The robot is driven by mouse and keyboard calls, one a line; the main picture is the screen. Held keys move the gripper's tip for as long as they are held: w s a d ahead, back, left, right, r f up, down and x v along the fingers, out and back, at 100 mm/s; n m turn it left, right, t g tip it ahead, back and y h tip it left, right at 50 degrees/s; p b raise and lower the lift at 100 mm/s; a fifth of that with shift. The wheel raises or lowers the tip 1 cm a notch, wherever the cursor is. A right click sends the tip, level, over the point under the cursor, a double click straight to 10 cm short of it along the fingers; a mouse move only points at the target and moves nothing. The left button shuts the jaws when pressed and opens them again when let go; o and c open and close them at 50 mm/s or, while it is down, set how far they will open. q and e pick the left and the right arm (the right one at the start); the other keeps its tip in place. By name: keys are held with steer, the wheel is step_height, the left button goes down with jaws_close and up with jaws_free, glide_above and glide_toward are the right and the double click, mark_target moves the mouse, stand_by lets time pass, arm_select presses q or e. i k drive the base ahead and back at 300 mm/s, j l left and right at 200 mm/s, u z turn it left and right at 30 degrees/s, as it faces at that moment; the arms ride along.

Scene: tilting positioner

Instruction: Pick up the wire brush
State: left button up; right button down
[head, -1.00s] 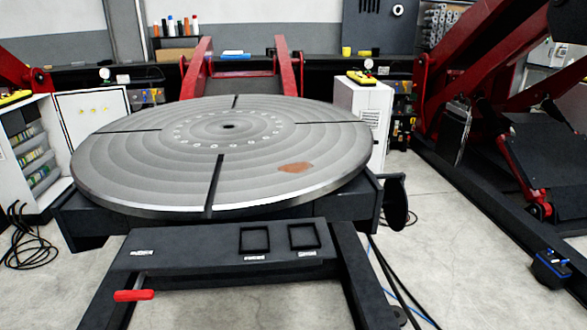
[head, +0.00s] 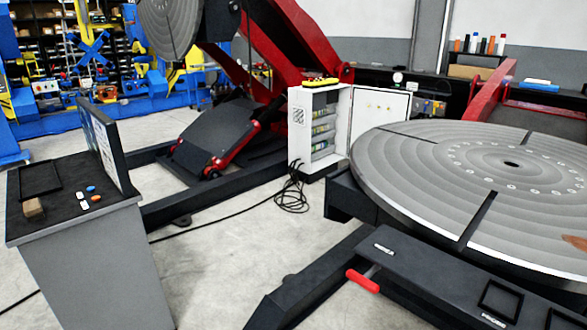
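I cannot make out a clear wire brush in the head view. A small brown block (head: 33,208) sits on the dark top of the grey workbench (head: 92,262) at the left; I cannot tell whether it is a brush. Small white, orange and blue pieces lie to its right. Neither of my grippers is in view.
The round grey turntable (head: 430,190) with a rust patch fills the right. A red-handled lever (head: 362,281) sticks out of its dark frame. An open white cabinet (head: 322,128) stands behind, with black cables (head: 291,198) on the floor. Bare concrete lies between workbench and frame.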

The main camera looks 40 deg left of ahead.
mark_target(33, 209)
steer(key=u, duration=2.75)
steer(key=i+l, duration=0.1)
steer(key=i, duration=0.2)
steer(key=i+l, duration=0.1)
steer(key=i, duration=0.2)
